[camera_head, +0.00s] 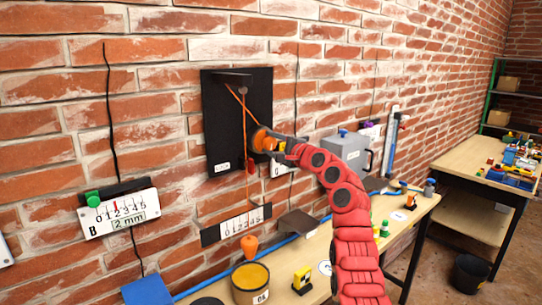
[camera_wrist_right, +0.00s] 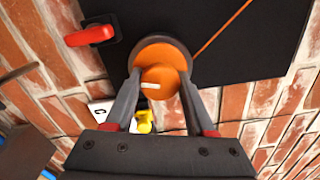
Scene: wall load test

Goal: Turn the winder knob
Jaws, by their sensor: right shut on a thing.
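The orange winder knob (camera_wrist_right: 160,77) sits on a black wall board (camera_head: 223,122), with a pale mark on its face. My right gripper (camera_head: 272,143) is shut on the knob; in the right wrist view its two fingers (camera_wrist_right: 157,98) press on either side of it. An orange cord (camera_head: 236,92) runs from a dark bracket (camera_head: 232,78) at the board's top towards the knob. A cord also hangs down to an orange plumb weight (camera_head: 249,246) in front of a white scale (camera_head: 242,222). My left gripper is out of view.
A yellow-filled pot (camera_head: 250,281) and a yellow device (camera_head: 302,280) stand on the bench below. A grey box (camera_head: 345,152) is on the wall to the right. A red lever (camera_wrist_right: 91,35) lies beside the knob in the wrist view. Scale B (camera_head: 119,212) hangs at left.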

